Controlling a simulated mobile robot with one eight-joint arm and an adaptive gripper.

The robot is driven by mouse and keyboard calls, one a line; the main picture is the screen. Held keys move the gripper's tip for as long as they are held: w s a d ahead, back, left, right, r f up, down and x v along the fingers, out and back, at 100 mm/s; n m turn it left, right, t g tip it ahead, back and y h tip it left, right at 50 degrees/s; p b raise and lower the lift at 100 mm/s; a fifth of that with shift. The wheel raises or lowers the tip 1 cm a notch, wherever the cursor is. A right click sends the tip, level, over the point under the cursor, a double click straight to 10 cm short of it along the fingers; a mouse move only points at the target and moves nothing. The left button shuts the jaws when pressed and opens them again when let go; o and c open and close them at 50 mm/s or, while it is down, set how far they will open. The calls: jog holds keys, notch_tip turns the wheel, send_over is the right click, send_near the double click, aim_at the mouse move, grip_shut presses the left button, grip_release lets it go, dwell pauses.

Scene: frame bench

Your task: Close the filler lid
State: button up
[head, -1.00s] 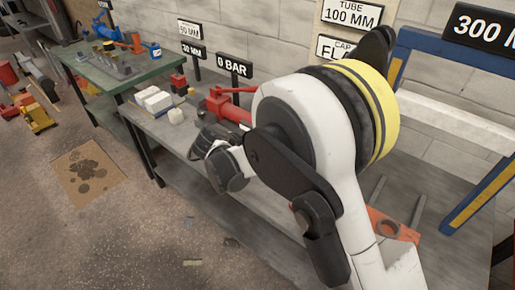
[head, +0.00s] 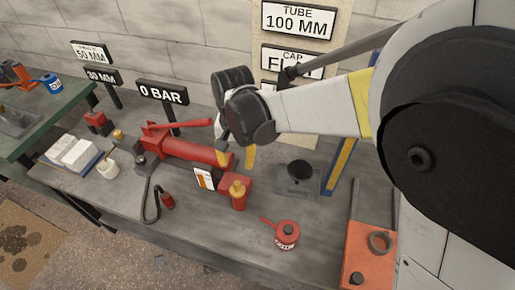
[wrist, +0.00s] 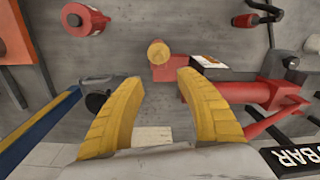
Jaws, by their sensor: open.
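My gripper (head: 236,158) is open and empty, its yellow fingers pointing down over the right end of a red hand pump (head: 185,150). In the wrist view the two fingers (wrist: 160,95) are spread apart. A brass-coloured round part (head: 238,195) stands by the red block (head: 234,181) at the pump's end. It also shows in the wrist view (wrist: 158,52), beyond the fingertips and not between them. I cannot tell which part is the filler lid, nor whether it stands open; the fingers hide part of the pump end.
A red can (head: 286,235) stands at the bench's front. A black round piece on a grey plate (head: 300,175) is right of the fingers. An orange plate (head: 368,255) lies farther right. Signs stand behind.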

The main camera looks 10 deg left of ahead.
aim_at(237, 182)
jog(key=shift+s+f, duration=0.15)
jog(key=shift+f, duration=0.15)
jog(key=f+b, duration=0.1)
jog(key=f, duration=0.2)
jog(key=f+b, duration=0.1)
jog(key=f, duration=0.2)
jog(key=f+b, duration=0.2)
jog(key=f, duration=0.2)
jog(key=shift+s+a, duration=0.15)
jog(key=shift+s, duration=0.1)
jog(key=shift+r, duration=0.1)
grip_shut()
